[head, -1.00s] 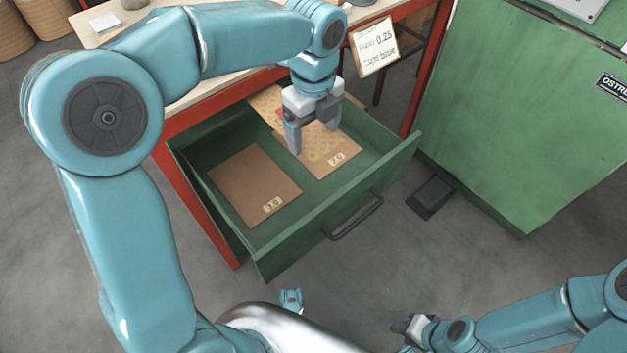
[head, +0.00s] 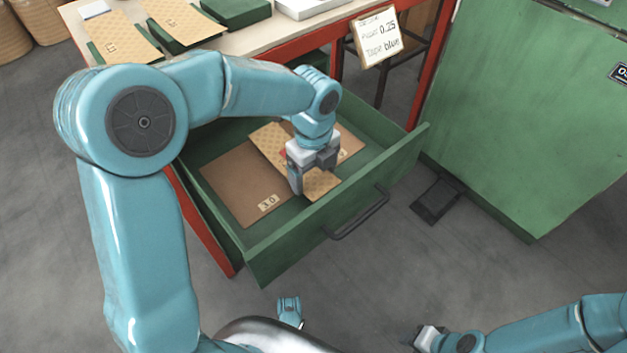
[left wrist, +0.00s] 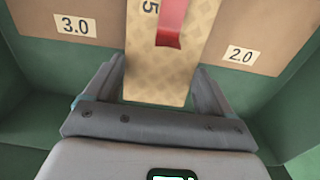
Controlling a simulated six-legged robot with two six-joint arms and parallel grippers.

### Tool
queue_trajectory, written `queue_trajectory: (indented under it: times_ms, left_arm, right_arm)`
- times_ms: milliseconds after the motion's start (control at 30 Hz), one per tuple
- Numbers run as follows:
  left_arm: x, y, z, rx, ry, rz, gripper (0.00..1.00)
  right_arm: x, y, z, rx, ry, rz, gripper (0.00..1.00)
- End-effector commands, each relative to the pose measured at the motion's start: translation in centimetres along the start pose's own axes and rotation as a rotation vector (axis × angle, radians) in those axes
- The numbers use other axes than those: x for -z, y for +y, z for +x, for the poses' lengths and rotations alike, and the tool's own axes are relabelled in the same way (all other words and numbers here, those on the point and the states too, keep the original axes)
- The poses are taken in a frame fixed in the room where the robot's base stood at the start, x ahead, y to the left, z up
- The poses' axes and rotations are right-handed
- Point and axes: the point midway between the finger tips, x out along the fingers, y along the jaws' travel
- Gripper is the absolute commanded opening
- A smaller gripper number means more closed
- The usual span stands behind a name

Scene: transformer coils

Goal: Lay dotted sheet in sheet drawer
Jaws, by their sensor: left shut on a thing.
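The dotted sheet (head: 268,143) is a tan patterned strip inside the open green sheet drawer (head: 345,217). My left gripper (head: 311,180) is shut on it, reaching down from above. In the left wrist view the sheet (left wrist: 160,80) lies between the two fingers, with a red strip and a label partly reading 5. It overlies parts of the plain brown 3.0 sheet (head: 235,185) and 2.0 sheet (head: 351,145). I cannot tell whether it touches the drawer floor. My right gripper (head: 426,340) is low at the bottom, well away from the drawer; its jaws are unclear.
The red-edged bench (head: 270,38) behind holds more patterned sheets (head: 120,38), a green box (head: 236,10) and a white tray (head: 310,6). A handwritten card (head: 378,36) hangs at its front edge. A green cabinet (head: 530,120) stands right, beside a floor pedal (head: 437,198).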

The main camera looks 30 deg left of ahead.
Motion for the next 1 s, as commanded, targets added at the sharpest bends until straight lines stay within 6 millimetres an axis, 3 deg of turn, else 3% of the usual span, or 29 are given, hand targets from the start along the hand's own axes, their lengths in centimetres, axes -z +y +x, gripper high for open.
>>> queue_trajectory:
  times_ms: [67, 267, 300, 333, 367, 667, 1000]
  left_arm:
    - [0.0, 0.0, 1.7, -0.001, 0.001, 0.0, 0.56]
    - [0.0, 0.0, 1.8, 0.0, 0.0, 0.0, 0.56]
    - [0.0, 0.0, 1.8, 0.0, 0.001, 0.0, 0.87]
    - [0.0, 0.0, 1.8, 0.0, 0.001, 0.0, 0.96]
    - [0.0, 0.0, 1.8, 0.0, 0.0, 0.0, 1.0]
    - [0.0, 0.0, 0.9, 0.001, 0.0, 0.0, 1.0]
    - [0.0, -0.1, -6.6, 0.003, -0.001, 0.0, 1.0]
  right_arm:
    - [0.2, 0.4, 0.9, 0.0, 0.007, 0.003, 0.38]
    - [0.3, 0.3, 0.7, 0.0, 0.01, 0.003, 0.38]
    - [0.3, 0.3, 0.7, 0.0, 0.01, 0.003, 0.38]
    - [0.3, 0.3, 0.7, 0.0, 0.01, 0.003, 0.38]
    - [0.3, 0.3, 0.7, 0.0, 0.01, 0.003, 0.38]
    - [0.2, 0.2, 0.3, 0.0, 0.007, 0.002, 0.38]
    - [-0.6, -1.3, -2.7, 0.002, -0.018, -0.015, 0.38]
